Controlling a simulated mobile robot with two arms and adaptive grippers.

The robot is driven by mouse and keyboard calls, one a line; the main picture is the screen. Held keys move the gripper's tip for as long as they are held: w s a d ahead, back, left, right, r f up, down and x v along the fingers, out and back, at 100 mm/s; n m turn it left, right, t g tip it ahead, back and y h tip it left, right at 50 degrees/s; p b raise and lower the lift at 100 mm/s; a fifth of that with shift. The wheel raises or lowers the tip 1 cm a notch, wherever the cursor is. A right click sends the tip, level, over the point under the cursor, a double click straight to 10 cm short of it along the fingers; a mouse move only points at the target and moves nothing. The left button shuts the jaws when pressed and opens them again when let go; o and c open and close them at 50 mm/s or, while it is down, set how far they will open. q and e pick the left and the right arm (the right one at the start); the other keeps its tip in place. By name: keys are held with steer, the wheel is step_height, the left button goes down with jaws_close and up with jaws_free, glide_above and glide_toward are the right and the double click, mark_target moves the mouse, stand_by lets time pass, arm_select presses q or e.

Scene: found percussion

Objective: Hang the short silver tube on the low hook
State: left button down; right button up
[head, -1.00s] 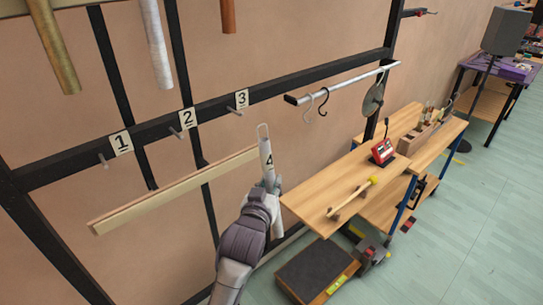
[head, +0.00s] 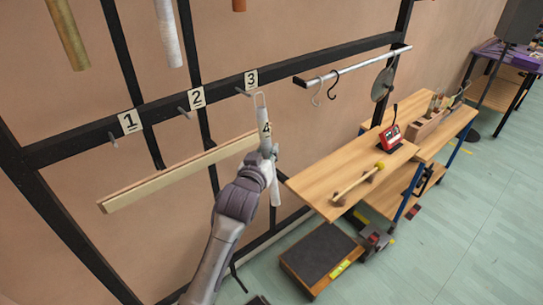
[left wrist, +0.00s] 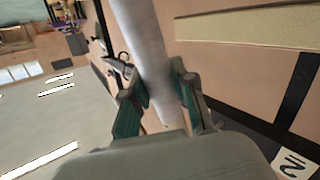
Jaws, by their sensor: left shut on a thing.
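The short silver tube (head: 276,190) is upright, with a wire loop at its top and a 4 on its upper part. My left gripper (head: 268,152) is shut around its middle. In the left wrist view the tube (left wrist: 148,45) runs between the fingers of the gripper (left wrist: 162,98). The loop appears just right of the peg by label 3 (head: 242,91); I cannot tell the depth gap. Other pegs stick out by label 1 (head: 113,139) and label 2 (head: 183,112). I cannot tell which is the low hook. My right gripper is not in view.
Brass (head: 68,35), silver (head: 168,35) and copper (head: 238,5) tubes hang above. A wooden rail (head: 165,178) lies behind, left of the gripper. A metal bar (head: 350,66) with S-hooks (head: 333,85) is at right, above a wooden bench (head: 320,180).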

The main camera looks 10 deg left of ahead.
arm_select(q)
steer(key=w+a+f+b, duration=0.1)
steer(key=w+a, duration=0.2)
steer(key=a, duration=0.1)
steer(key=shift+w+a+f+b, duration=0.15)
steer(key=shift+w+a+b, duration=0.15)
steer(key=shift+a, duration=0.05)
stand_by(0.4)
stand_by(0.6)
steer(key=c, duration=0.9)
jaws_free()
steer(key=shift+o, duration=0.2)
steer(key=shift+f, duration=0.1)
